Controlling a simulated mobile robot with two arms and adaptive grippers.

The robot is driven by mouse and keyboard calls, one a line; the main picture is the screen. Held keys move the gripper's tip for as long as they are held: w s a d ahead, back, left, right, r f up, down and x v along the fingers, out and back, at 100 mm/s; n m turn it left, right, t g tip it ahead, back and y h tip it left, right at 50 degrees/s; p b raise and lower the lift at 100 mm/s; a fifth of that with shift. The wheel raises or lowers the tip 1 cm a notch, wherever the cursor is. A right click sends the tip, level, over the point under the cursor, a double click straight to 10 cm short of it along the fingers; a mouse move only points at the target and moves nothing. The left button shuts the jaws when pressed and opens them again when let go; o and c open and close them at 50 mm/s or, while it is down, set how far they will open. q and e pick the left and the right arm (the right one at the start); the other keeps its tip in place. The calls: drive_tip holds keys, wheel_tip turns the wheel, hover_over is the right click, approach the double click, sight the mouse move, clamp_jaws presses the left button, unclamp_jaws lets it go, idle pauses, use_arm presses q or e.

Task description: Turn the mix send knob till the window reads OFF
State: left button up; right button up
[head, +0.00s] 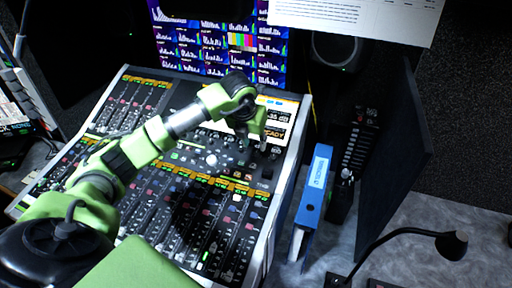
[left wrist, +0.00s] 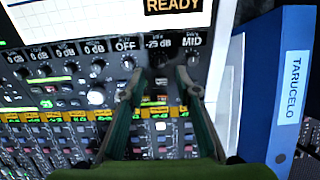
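The mixing console (head: 160,180) has a row of small knobs with readout windows. In the left wrist view, one window reads -25 dB (left wrist: 158,42), and a dark knob (left wrist: 160,59) sits below it. The window to its left reads OFF (left wrist: 125,45); the one to its right reads MID (left wrist: 192,40). The small labels above the windows are too small to read surely. My left gripper (left wrist: 160,80) is open, its fingertips apart on either side of the column under the -25 dB window. I cannot tell whether they touch the knob. My right gripper is not in view.
A screen with READY (left wrist: 174,5) is just above the knobs. Fader strips (head: 215,235) fill the console's near part. A blue binder (head: 313,190) stands close to the right of the console.

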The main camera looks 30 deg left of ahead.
sight(257, 152)
use_arm(q)
drive_tip(key=x, duration=0.4)
drive_tip(key=shift+w+f+p, duration=0.2)
drive_tip(key=shift+p, duration=0.2)
drive_tip(key=shift+w+a+f, duration=0.15)
drive_tip(key=shift+w+f, duration=0.05)
drive_tip(key=shift+f, duration=0.5)
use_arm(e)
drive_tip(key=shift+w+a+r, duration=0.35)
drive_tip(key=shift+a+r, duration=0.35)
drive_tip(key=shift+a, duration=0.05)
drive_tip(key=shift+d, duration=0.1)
use_arm(q)
clamp_jaws()
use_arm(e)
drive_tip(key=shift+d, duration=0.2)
